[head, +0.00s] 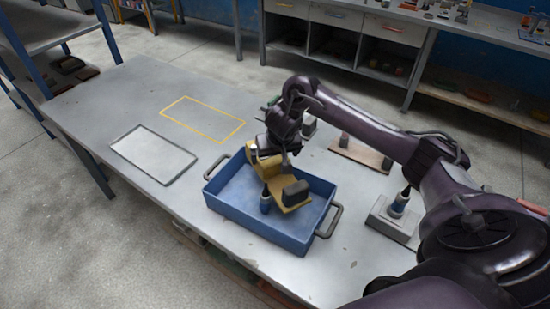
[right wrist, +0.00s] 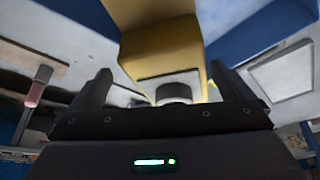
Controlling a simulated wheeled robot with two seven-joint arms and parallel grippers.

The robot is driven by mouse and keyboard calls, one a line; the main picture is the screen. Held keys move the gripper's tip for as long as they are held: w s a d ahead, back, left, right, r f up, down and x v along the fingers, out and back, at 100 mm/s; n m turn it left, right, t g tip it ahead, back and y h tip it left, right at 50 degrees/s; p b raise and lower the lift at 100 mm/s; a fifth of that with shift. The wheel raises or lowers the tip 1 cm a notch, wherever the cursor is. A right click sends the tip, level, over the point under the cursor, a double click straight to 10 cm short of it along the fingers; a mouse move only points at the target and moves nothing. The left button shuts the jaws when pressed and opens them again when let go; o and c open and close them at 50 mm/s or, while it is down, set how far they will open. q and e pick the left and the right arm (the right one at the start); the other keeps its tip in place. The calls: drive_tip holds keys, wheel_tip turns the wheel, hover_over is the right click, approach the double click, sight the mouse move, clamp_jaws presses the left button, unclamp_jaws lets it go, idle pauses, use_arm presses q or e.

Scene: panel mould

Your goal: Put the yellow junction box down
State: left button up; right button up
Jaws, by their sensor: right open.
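A yellow junction box (head: 265,168) is at the back part of the blue tray (head: 247,226), partly hidden by my right gripper (head: 285,146). In the right wrist view the yellow box (right wrist: 162,48) is large, with a pale end face and a dark round fitting facing me. My right gripper (right wrist: 165,88) is open there, one finger on each side of that fitting. I cannot tell whether the fingers touch the box. My left gripper is not in view.
A grey panel (head: 153,153) and a yellow outline (head: 202,119) lie left on the table.

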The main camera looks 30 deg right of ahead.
drive_tip(key=p+v, duration=0.6)
drive_tip(key=v, duration=0.5)
drive_tip(key=shift+r+p, duration=0.2)
drive_tip(key=shift+p, duration=0.1)
drive_tip(key=shift+a, duration=0.1)
